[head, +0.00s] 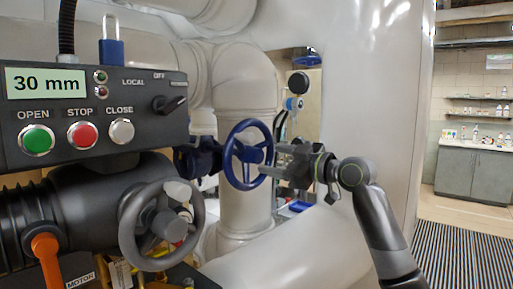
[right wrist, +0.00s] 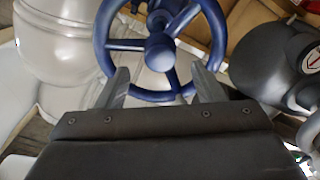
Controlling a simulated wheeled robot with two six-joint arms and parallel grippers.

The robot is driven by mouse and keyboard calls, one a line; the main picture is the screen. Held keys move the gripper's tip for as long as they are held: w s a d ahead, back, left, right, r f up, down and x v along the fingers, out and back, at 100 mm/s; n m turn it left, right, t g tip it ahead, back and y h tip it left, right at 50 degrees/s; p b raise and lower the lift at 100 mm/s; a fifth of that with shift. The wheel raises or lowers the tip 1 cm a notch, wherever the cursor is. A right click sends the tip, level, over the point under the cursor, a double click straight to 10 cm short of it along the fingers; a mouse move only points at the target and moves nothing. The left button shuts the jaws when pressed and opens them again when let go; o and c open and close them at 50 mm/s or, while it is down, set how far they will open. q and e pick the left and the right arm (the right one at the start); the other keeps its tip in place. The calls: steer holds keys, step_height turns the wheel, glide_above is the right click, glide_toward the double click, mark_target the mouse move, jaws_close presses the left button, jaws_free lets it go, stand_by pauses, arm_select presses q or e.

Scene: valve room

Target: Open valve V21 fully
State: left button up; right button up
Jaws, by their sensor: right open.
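A blue spoked handwheel (head: 229,156) sits on a blue valve body (head: 190,158) in front of a pale pipe in the head view. No V21 tag is readable. My right gripper (head: 279,168) is at the right side of this wheel, fingers pointing at it. In the right wrist view the blue wheel (right wrist: 160,50) fills the upper middle. The right gripper (right wrist: 162,82) is open there, its fingers either side of the lower rim; contact cannot be told. A dark valve actuator (head: 100,205) with a grey handwheel (head: 127,235) stands at left. My left gripper is not in view.
A control box (head: 145,85) reads 30 mm, with OPEN (head: 37,140), STOP (head: 82,134) and CLOSE (head: 121,131) buttons. A selector (head: 168,104), blue padlock (head: 111,54) and orange lever (head: 47,256) are on the unit. Large pale pipes (head: 245,80) crowd around. Open floor lies right.

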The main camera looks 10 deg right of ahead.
mark_target(260, 154)
steer(key=shift+m, duration=0.5)
steer(key=m+p, duration=0.2)
steer(key=p, duration=0.1)
steer(key=shift+r+m, duration=0.2)
steer(key=shift+m, duration=0.1)
steer(key=shift+f+m+p, duration=0.15)
steer(key=shift+m+p, duration=0.15)
steer(key=shift+m, duration=0.3)
steer(key=shift+x, duration=0.8)
steer(key=shift+p+x, duration=0.55)
steer(key=shift+x, duration=1.45)
steer(key=shift+r, duration=0.2)
